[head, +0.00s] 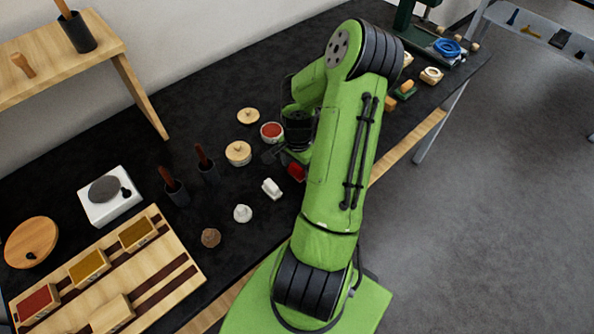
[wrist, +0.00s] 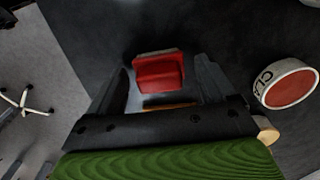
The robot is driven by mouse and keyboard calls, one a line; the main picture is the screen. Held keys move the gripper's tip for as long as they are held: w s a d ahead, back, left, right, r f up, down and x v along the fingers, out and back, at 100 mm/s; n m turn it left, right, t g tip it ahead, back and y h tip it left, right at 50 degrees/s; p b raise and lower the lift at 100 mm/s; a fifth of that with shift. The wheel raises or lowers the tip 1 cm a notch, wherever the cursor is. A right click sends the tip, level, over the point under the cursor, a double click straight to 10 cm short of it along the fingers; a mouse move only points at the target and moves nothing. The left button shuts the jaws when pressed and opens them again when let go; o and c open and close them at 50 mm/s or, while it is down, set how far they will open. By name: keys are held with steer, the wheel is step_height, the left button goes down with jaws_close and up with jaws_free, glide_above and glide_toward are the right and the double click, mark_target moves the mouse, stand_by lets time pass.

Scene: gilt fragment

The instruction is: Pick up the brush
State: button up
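No brush shows plainly. Slim reddish-brown handles, possibly brushes, stand in a dark cup (head: 178,193) and a second dark cup (head: 208,172) on the black bench; their lower ends are hidden. My gripper (wrist: 163,75) is open, its dark fingers on either side of a red block (wrist: 160,74) with a pale edge. Gaps show between the block and both fingers. The block also shows in the head view (head: 297,172), beside my green arm, which hides most of the gripper there. A small orange-brown piece (wrist: 170,106) shows nearer the palm; I cannot tell what it is.
A round tin with red contents (wrist: 290,85) lies right of the gripper in the wrist view. Wooden lids (head: 238,152), a white block (head: 272,188) and lumps are near. A wooden tray (head: 185,262) and white scale (head: 109,194) stand left. A wooden shelf (head: 60,62) stands behind.

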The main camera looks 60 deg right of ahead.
steer(key=c, duration=1)
step_height(320, 180, up, 10)
steer(key=shift+r+p, duration=0.1)
steer(key=shift+p, duration=0.8)
